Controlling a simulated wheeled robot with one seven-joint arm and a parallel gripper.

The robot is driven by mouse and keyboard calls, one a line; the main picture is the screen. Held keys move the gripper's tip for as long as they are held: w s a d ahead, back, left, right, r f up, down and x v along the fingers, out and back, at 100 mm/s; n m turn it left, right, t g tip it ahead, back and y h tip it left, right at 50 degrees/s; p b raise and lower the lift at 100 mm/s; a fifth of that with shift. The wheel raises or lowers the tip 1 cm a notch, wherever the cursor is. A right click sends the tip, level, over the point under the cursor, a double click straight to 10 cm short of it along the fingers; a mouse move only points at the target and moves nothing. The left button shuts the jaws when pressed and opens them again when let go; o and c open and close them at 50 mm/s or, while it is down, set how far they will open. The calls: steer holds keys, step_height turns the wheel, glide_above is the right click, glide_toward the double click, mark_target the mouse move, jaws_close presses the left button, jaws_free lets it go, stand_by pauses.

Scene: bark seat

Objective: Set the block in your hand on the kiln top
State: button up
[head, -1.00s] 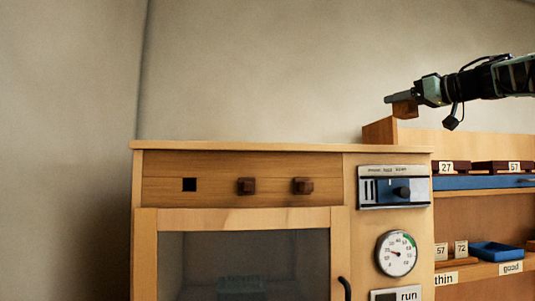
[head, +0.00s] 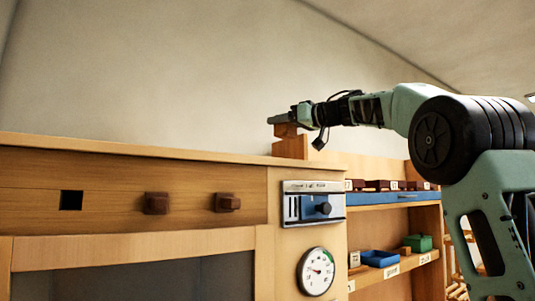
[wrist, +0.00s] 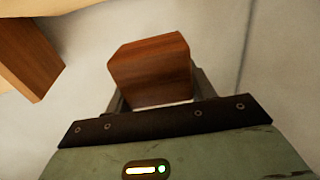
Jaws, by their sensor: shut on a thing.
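In the head view, my gripper (head: 279,119) reaches in from the right and is shut on a brown wooden block (head: 286,131). The wrist view shows the block (wrist: 152,66) between both fingers, slightly tilted. The kiln is the wooden cabinet (head: 130,250) filling the lower left of the head view, with a dark door pane. Its top (head: 150,149) shows only as a thin front edge, so its surface is hidden. The block appears higher than this edge, near the kiln's right end in the picture; its depth over the top is unclear.
The shelf holds a blue tray (head: 390,197) with dark blocks. A wooden piece (wrist: 28,55) is at left in the wrist view. A wall (head: 140,70) stands behind.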

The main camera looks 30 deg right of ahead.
steer(key=shift+f+b, duration=0.55)
steer(key=shift+f, duration=2.85)
steer(key=shift+f, duration=0.15)
steer(key=o, duration=1)
steer(key=b+v, duration=0.3)
steer(key=v, duration=0.9)
steer(key=shift+b, duration=0.3)
steer(key=shift+s+d, duration=0.1)
